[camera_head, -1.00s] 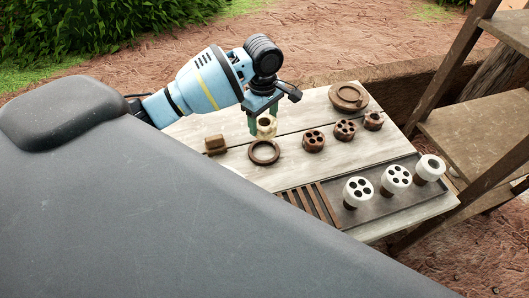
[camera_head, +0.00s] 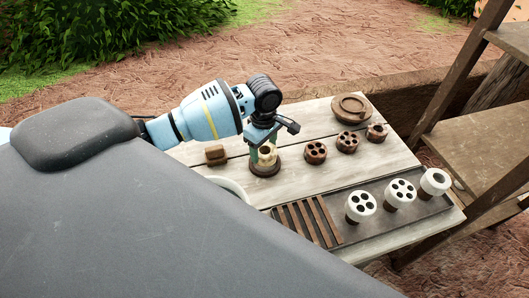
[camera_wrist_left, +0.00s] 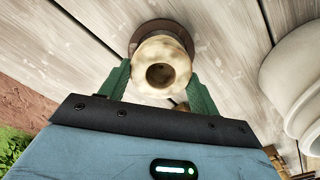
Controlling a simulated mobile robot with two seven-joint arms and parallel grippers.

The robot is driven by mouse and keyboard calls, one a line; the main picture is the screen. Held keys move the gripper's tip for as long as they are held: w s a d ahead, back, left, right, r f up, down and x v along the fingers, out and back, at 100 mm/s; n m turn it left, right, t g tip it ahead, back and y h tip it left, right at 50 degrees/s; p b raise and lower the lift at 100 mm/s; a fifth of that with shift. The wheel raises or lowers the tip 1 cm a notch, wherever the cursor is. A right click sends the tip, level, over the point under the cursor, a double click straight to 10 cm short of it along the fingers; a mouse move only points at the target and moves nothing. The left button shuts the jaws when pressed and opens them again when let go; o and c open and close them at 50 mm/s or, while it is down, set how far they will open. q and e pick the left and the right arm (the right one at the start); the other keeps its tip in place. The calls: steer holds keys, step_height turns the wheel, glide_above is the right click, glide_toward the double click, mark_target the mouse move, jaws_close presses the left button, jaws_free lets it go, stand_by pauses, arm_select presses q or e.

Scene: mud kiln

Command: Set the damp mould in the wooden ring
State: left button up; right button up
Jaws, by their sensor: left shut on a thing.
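The damp mould (camera_head: 267,155) is a small cream, blotchy cup with a hole in its top, and it also shows in the left wrist view (camera_wrist_left: 178,52). My left gripper (camera_head: 264,157) is shut on it, with one green finger on each side. The mould is upright. The wooden ring (camera_head: 264,171) is a dark brown ring on the table, directly below the mould. In the left wrist view the ring (camera_wrist_left: 148,32) shows behind the mould. I cannot tell whether the mould rests in the ring or hangs just above it. My right gripper is not in view.
Brown holed pieces (camera_head: 316,153) stand right of the ring, with a round brown dish (camera_head: 351,108) behind. White holed pieces (camera_head: 361,207) stand by a slatted dark tray (camera_head: 305,222). A small wooden block (camera_head: 215,155) lies left. A white vessel (camera_wrist_left: 297,80) is close right in the wrist view.

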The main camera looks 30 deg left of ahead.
mark_target(264, 149)
arm_select(q)
step_height(264, 149, down, 3)
steer(key=shift+r, duration=0.1)
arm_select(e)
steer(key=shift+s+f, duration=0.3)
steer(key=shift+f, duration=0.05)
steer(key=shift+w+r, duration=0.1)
arm_select(q)
steer(key=o, duration=1.1)
step_height(264, 149, up, 12)
steer(key=shift+r+p, duration=0.1)
steer(key=shift+p, duration=0.65)
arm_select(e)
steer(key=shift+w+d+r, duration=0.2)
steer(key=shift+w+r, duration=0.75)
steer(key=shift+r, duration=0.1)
